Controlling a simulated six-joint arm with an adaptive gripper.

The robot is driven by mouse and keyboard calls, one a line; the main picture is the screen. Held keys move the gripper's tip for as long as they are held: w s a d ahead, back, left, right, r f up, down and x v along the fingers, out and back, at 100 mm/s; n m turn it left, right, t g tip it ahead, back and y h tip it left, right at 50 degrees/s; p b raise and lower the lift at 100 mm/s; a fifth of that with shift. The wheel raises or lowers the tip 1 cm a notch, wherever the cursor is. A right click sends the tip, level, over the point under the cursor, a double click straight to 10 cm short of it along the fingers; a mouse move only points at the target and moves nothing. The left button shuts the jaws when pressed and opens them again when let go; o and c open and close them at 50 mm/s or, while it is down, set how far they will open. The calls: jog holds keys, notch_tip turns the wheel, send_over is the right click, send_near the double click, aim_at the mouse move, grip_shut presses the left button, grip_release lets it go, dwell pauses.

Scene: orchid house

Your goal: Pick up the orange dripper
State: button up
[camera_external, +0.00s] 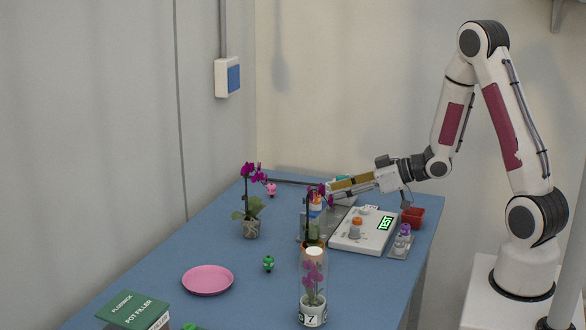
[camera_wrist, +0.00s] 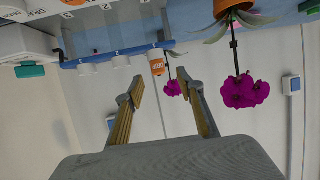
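A small orange-topped piece (camera_external: 356,222), likely the orange dripper, stands on the white device marked TEST (camera_external: 345,241). In the wrist view an orange round top (camera_wrist: 74,2) shows at the upper edge, cut off; I cannot tell if it is the same piece. My gripper (camera_external: 334,188) is above the table's far part, higher than the device and to the left of the orange piece. In the wrist view my gripper (camera_wrist: 160,77) is open, with nothing between its fingers. An orange labelled container (camera_wrist: 157,62) shows beyond the fingertips.
Potted magenta orchids (camera_external: 251,213) stand near my gripper and toward the front. A pink dripper-like piece (camera_external: 270,188), a green one (camera_external: 268,263), a pink plate (camera_external: 208,280), a red pot (camera_external: 413,217) and a green box (camera_external: 138,311) are on the blue table.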

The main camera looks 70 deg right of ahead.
aim_at(316, 200)
jog(key=shift+w, duration=0.15)
jog(key=shift+x, duration=2.45)
jog(key=shift+d, duration=0.1)
jog(key=c, duration=0.9)
